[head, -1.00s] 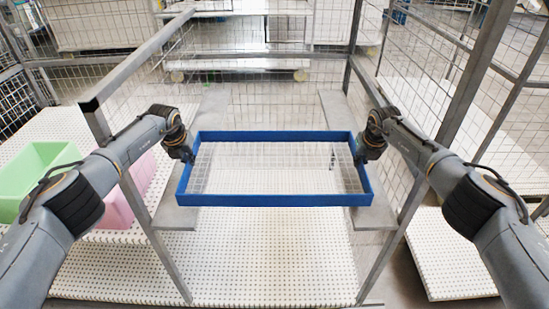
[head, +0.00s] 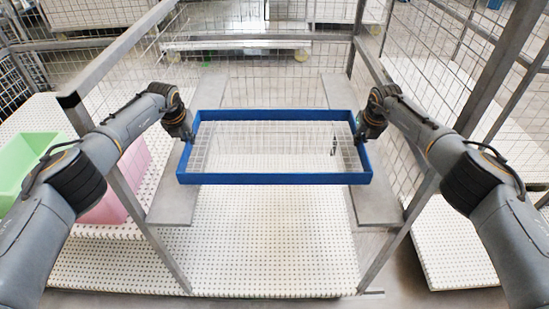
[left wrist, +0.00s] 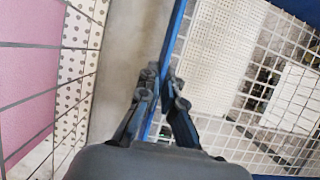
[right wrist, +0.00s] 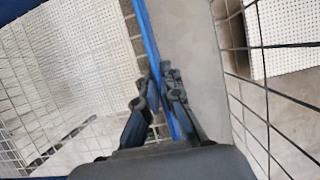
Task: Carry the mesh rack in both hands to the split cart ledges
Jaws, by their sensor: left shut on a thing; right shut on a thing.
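The mesh rack has a blue frame (head: 275,179) and a wire mesh floor, and looks about level in the head view. My left gripper (head: 188,136) is shut on its left side wall. My right gripper (head: 360,136) is shut on its right side wall. The wrist views show the blue wall between the fingers of the left gripper (left wrist: 160,85) and the right gripper (right wrist: 160,85). The left ledge (head: 172,205) and right ledge (head: 375,205) are grey strips with a gap between them. The rack's ends overlap them in view; I cannot tell the height between.
A green bin (head: 28,160) and a pink bin (head: 125,180) stand at the left. A white perforated surface (head: 270,245) lies below the gap.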

